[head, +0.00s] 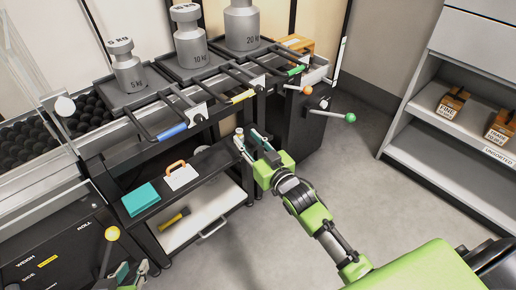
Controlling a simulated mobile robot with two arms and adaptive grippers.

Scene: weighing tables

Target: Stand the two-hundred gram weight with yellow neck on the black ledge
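A small pale grey piece with a knobbed top (239,134) stands upright at the fingertips of my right gripper (249,139), by the right end of the black ledge (210,161). It may be the two-hundred gram weight, but it is too small to tell its neck colour or marking. I cannot tell whether the fingers grip it or whether it touches the ledge. My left gripper (132,270) is at the bottom left edge, partly cut off, with its fingers apart and nothing seen between them.
A teal block (141,199) and a white card with orange handle (181,176) are on the ledge's left and middle. Large weights (190,45) stand above, behind coloured-handled bars. A yellow-knobbed lever (111,235) rises by my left gripper. A shelf (450,140) stands right, across clear floor.

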